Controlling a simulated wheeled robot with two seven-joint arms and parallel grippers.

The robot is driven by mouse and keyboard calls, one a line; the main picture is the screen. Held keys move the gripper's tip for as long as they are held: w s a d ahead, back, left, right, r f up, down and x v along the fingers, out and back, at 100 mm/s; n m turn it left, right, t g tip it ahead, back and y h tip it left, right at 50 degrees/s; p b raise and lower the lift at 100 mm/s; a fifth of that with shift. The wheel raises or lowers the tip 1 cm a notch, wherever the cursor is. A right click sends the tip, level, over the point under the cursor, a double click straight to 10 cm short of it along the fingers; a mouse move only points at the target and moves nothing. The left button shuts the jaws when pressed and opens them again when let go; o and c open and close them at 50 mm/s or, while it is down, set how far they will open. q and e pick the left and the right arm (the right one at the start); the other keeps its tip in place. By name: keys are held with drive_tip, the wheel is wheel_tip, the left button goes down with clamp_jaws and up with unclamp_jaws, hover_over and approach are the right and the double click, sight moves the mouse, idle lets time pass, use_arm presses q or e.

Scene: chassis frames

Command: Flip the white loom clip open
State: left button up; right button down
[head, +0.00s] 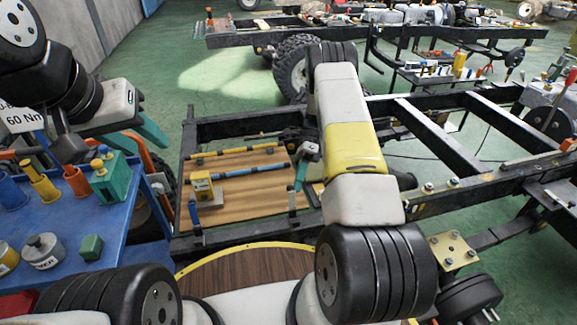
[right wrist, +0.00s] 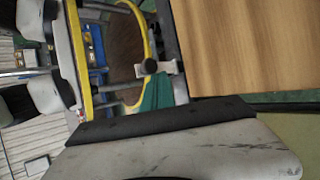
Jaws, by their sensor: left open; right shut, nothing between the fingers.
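I cannot clearly make out the white loom clip in the head view. In the right wrist view a small white piece with a dark round knob (right wrist: 168,69) sits at the board's edge, right by a teal fingertip; I cannot tell for certain that it is the clip. My right gripper (head: 300,177) is shut and empty, low over the right part of the wooden board (head: 240,178); it also shows in the right wrist view (right wrist: 157,92). My left gripper (head: 143,140) is open and empty above the blue cart, far left of the board.
The board lies in a black chassis frame (head: 250,120). Blue rods (head: 232,172) with yellow parts and a yellow block (head: 201,186) are on it.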

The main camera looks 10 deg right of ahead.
drive_tip(key=shift+r, duration=0.75)
drive_tip(key=shift+a, duration=0.15)
drive_tip(key=w+d, duration=0.6)
drive_tip(key=d, duration=0.1)
drive_tip(key=shift+w+d+f, duration=0.15)
drive_tip(key=shift+d+f, duration=0.05)
drive_tip(key=shift+d, duration=0.15)
idle(0.3)
